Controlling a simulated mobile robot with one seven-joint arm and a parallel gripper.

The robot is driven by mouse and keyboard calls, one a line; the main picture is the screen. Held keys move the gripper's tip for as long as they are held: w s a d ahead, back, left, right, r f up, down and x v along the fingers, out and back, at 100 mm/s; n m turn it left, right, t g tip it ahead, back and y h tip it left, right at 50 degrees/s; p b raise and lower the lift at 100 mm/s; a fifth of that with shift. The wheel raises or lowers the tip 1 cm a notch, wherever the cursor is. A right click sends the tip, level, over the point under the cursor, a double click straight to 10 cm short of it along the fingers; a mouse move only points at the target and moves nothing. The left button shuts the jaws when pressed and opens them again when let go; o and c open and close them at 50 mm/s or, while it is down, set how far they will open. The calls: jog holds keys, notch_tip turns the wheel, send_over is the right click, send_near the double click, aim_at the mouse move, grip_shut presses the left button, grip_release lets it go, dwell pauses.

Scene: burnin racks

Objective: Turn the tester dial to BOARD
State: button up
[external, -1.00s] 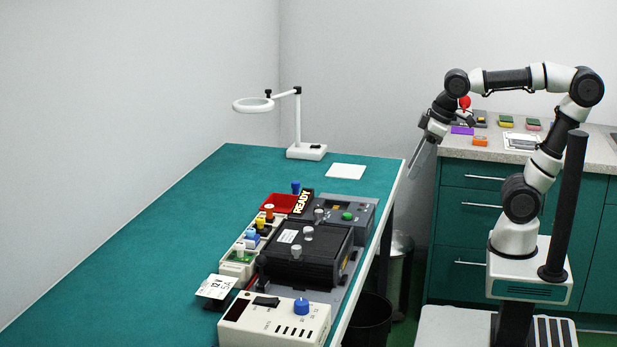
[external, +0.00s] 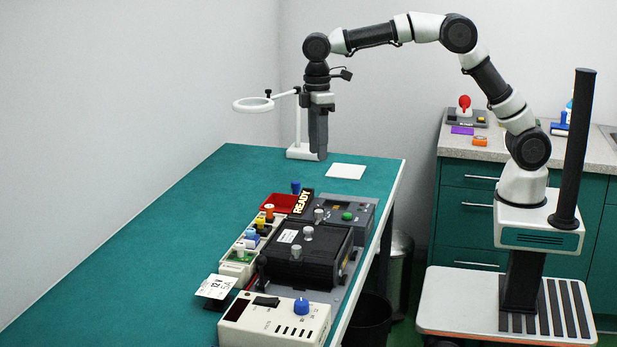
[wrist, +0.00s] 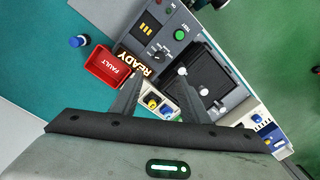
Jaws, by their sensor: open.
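The grey tester (external: 362,207) stands at the far right of the equipment row, with a green button (external: 347,216). The dial's pointer setting cannot be told.
A black lidded box (external: 305,258) stands in front of the tester. A READY sign (external: 301,203) and red FAULT tray (external: 277,203) are beside it. A white unit with a blue knob (external: 301,306) is nearest. A ring lamp (external: 252,105) stands behind; the left bench is clear.

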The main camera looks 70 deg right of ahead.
aim_at(319, 207)
jog(key=f, duration=0.5)
jog(key=f+b, duration=0.1)
jog(key=f, duration=0.9)
jog(key=shift+s+a+f, duration=0.2)
jog(key=shift+a+f, duration=0.1)
grip_shut()
